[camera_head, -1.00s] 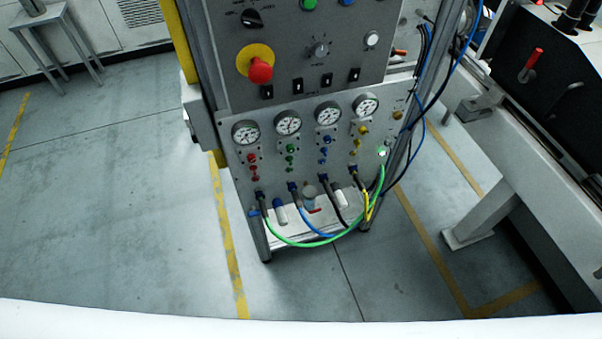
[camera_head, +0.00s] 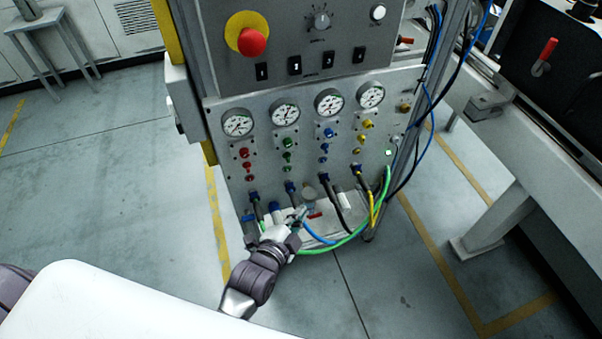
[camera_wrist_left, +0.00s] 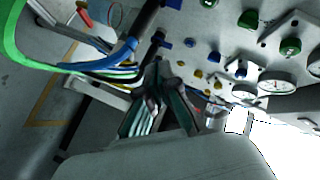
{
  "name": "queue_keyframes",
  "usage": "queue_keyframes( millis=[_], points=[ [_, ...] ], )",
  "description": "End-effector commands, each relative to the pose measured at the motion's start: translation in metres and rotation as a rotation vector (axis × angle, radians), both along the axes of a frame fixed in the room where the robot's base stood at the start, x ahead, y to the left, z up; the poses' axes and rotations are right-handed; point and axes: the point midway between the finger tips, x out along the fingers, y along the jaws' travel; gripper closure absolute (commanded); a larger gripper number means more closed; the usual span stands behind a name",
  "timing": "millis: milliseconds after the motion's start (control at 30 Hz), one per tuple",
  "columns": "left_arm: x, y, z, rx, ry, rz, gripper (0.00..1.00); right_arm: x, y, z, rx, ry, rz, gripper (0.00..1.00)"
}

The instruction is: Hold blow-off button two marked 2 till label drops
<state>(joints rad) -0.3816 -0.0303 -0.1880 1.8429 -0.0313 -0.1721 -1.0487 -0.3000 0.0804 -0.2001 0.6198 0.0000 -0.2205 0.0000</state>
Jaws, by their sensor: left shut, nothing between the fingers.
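The grey panel (camera_head: 225,160) stands ahead in the head view. Its upper part carries a row of black rectangles with pale marks; the second (camera_head: 294,65) seems to read 2, though small. Below, under the second gauge (camera_head: 285,112), is a column of green knobs (camera_head: 286,144). I cannot tell which of these is blow-off button two. My left gripper (camera_head: 302,211) is shut and empty, low before the panel near the hoses, below the knobs. In the left wrist view its fingers (camera_wrist_left: 165,78) are together, with knobs beyond. No label shows clearly. My right gripper is out of view.
A red emergency knob (camera_head: 253,41) on a yellow base sticks out at upper left. Green (camera_head: 345,238) and blue (camera_head: 318,237) hoses loop below the panel, close to my left gripper. A grey machine rail (camera_head: 545,135) stands at right. The floor left of the panel is clear.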

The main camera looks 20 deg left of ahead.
Motion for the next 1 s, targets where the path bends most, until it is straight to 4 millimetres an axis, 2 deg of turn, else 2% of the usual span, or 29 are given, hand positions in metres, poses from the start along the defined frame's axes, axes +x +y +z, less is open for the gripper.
queue_keyframes(
  millis=[100, 200, 567, 733, 1000],
  points=[
    [0.003, 0.001, 0.013, 0.02, -0.038, -0.002, 1.0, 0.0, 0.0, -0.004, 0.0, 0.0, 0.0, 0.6],
    [0.003, 0.001, 0.017, 0.025, -0.048, -0.002, 1.0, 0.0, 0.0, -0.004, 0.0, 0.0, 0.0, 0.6],
    [0.005, 0.002, 0.017, 0.025, -0.048, -0.002, 1.0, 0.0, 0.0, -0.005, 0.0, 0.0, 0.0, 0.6],
    [0.017, 0.01, 0.016, 0.026, -0.049, -0.003, 1.0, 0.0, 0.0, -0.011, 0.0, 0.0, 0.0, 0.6],
    [0.049, 0.032, 0.015, 0.027, -0.05, -0.003, 1.0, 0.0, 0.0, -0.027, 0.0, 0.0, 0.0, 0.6]
  ],
)
